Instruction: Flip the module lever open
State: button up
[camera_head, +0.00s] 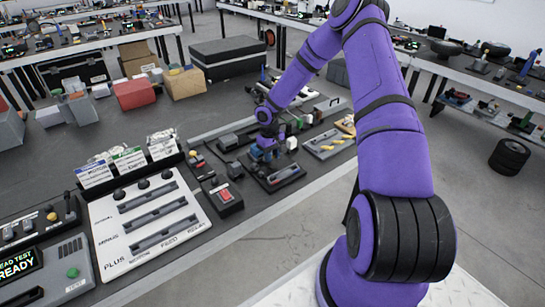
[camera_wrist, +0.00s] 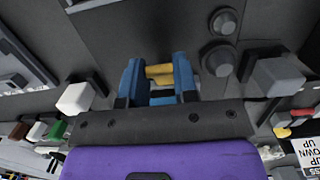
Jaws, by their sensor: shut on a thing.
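My gripper (camera_head: 264,148) is low over the bench at the end of my purple arm, just above a dark module (camera_head: 285,176). In the wrist view, the two blue fingers of my gripper (camera_wrist: 160,78) are on either side of a short yellow lever handle (camera_wrist: 159,71) and are closed on it. The handle lies crosswise between the fingertips, in front of a dark grey surface. The lever's base and pivot are hidden, so its angle cannot be told. In the head view, my wrist hides the handle.
A red-button box (camera_head: 226,195) and a white slotted panel (camera_head: 147,222) stand to the left. A tray with yellow parts (camera_head: 328,143) is to the right. In the wrist view, round black knobs (camera_wrist: 221,60) and a white block (camera_wrist: 75,99) are close to the fingers.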

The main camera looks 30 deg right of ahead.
jog(key=w+g, duration=0.1)
jog(key=g, duration=0.1)
jog(key=w+r+g, duration=0.1)
jog(key=g, duration=0.2)
jog(key=shift+w+a+r, duration=0.1)
jog(key=shift+w+r, duration=0.05)
jog(key=shift+w+r+g, duration=0.1)
jog(key=shift+w+g, duration=0.4)
jog(key=shift+g, duration=0.6)
jog(key=shift+w+r+g, duration=0.1)
jog(key=shift+w+g, duration=0.4)
jog(key=shift+g, duration=0.6)
jog(key=o, duration=0.9)
jog(key=shift+w, duration=0.1)
jog(key=v, duration=1)
jog(key=shift+w+a+r, duration=0.1)
jog(key=shift+w+a, duration=0.05)
jog(key=shift+w, duration=0.2)
